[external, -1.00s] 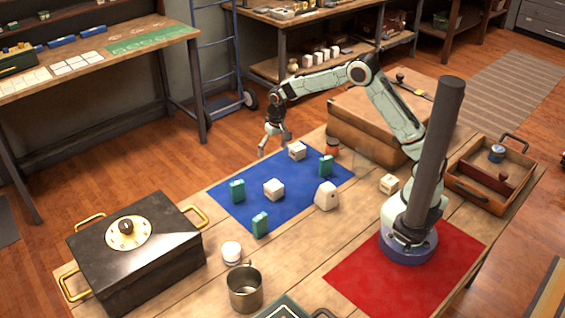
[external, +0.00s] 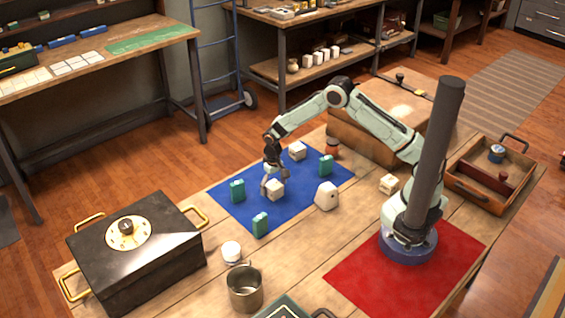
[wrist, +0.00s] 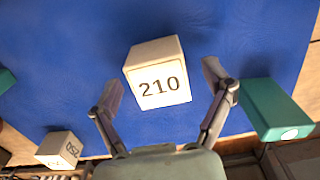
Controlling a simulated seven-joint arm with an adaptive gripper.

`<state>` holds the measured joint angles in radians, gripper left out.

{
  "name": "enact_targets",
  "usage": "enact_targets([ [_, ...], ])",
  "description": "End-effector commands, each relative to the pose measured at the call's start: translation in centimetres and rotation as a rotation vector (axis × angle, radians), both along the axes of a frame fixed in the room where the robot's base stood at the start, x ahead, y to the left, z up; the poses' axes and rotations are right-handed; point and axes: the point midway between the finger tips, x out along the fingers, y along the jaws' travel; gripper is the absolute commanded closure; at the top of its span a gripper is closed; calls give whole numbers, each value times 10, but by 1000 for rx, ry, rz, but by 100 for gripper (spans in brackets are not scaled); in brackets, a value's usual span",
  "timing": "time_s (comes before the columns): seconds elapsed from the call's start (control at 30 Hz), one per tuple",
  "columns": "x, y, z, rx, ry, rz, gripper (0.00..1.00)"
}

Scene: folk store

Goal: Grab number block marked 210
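The off-white block marked 210 (wrist: 158,72) sits on the blue mat (wrist: 245,35), its number facing my wrist camera. In the external view it is the pale cube (external: 276,189) near the middle of the mat (external: 215,203). My gripper (wrist: 161,82) is open, with one finger left and one right of the block in the wrist view. Gaps show between fingers and block there. In the external view my gripper (external: 272,178) is low at the block, partly overlapping it; whether it touches cannot be told.
Green blocks stand near: one (wrist: 275,108) right of my right finger, others on the mat (external: 237,190) (external: 260,224) (external: 326,165). A white block that seems marked 250 (wrist: 60,148) is lower left in the wrist view. A black box (external: 135,255) stands at the table's left.

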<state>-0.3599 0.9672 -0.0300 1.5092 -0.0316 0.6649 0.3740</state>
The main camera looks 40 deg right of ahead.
Motion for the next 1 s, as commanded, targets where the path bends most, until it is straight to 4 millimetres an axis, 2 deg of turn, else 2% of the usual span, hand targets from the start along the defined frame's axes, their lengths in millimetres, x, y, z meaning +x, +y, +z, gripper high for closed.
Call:
enact_targets([
  [0.03,0,0,0,0,0,0,37],
  [0.1,0,0,0,0,0,0,59],
  [0.2,0,0,0,0,0,0,85],
  [0.53,0,0,1,0,1,0,86],
  [0.67,0,0,9,1,-1,0,86],
  [0.83,-3,-1,38,1,-2,0,86],
  [1.0,-38,-14,81,2,-4,-1,86],
])
